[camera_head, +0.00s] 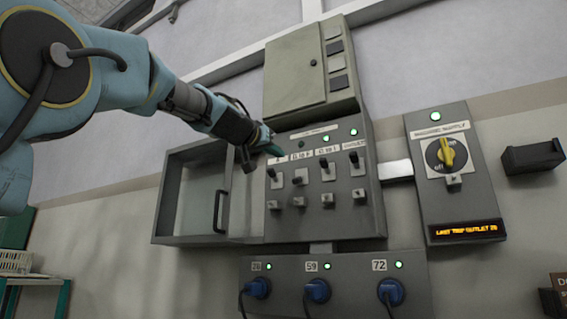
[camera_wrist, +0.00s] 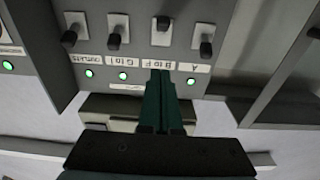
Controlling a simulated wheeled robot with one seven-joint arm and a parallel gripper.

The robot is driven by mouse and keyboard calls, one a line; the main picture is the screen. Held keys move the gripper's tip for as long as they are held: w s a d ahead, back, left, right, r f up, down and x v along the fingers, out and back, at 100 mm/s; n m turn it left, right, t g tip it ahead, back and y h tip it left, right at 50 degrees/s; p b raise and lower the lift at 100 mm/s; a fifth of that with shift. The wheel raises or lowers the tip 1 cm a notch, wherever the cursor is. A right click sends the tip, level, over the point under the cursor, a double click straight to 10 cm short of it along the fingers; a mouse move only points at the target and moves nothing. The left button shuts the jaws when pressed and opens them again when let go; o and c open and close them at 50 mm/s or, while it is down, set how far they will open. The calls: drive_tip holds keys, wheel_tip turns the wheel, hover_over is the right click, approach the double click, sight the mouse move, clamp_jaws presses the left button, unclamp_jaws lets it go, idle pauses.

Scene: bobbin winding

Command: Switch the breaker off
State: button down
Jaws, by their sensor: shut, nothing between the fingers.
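The grey breaker panel (camera_head: 340,222) is on the wall with a row of black toggle levers. In the head view, the second lever from the left (camera_head: 297,180), under a label like "B to F", points lower than its neighbours. The first lever (camera_head: 272,173), third lever (camera_head: 324,163) and fourth lever (camera_head: 354,157) point up. My gripper (camera_head: 277,150) is shut and empty near the labels above the left levers. In the wrist view, which is upside down, its tips (camera_wrist: 160,75) overlap the "B to F" label (camera_wrist: 163,65), apart from that lever (camera_wrist: 163,23).
An open box door (camera_head: 200,195) with a handle hangs left of the panel. A rotary switch unit (camera_head: 447,155) with a yellow knob and text display is at right. Below, an outlet strip (camera_head: 345,283) holds blue plugs; its lights are green. A closed cabinet (camera_head: 295,75) is above.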

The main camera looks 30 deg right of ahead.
drive_tip(key=shift+f+b+v, duration=0.25)
drive_tip(key=shift+b+v, duration=0.05)
drive_tip(key=shift+v, duration=1.05)
drive_tip(key=w+a+f+n+g+y, duration=0.15)
drive_tip(key=w+a+f+y, duration=0.35)
drive_tip(key=f, duration=0.9)
drive_tip(key=w+a+f+n+y, duration=0.25)
drive_tip(key=a+f, duration=0.35)
drive_tip(key=f, duration=0.8)
drive_tip(key=w+a+f+n+g+y, duration=0.15)
drive_tip(key=w+a+f+y, duration=0.35)
drive_tip(key=f, duration=0.9)
drive_tip(key=s+a+f+n+g+y, duration=0.2)
drive_tip(key=s+a+f+g, duration=0.1)
drive_tip(key=s+a+f, duration=0.9)
drive_tip(key=s+a+f+n+g+y, duration=0.1)
drive_tip(key=s+a+f+n+g, duration=0.2)
drive_tip(key=s+a+f, duration=0.85)
drive_tip(key=w+d+r+p, duration=0.1)
drive_tip(key=r+p, duration=1.6)
drive_tip(key=p, duration=0.1)
drive_tip(key=w+d+r+p, duration=0.1)
drive_tip(key=w+r+p, duration=0.1)
drive_tip(key=r+p, duration=1.6)
drive_tip(key=shift+w+d+p, duration=0.2)
drive_tip(key=shift+d+p, duration=0.05)
drive_tip(key=shift+p, duration=0.55)
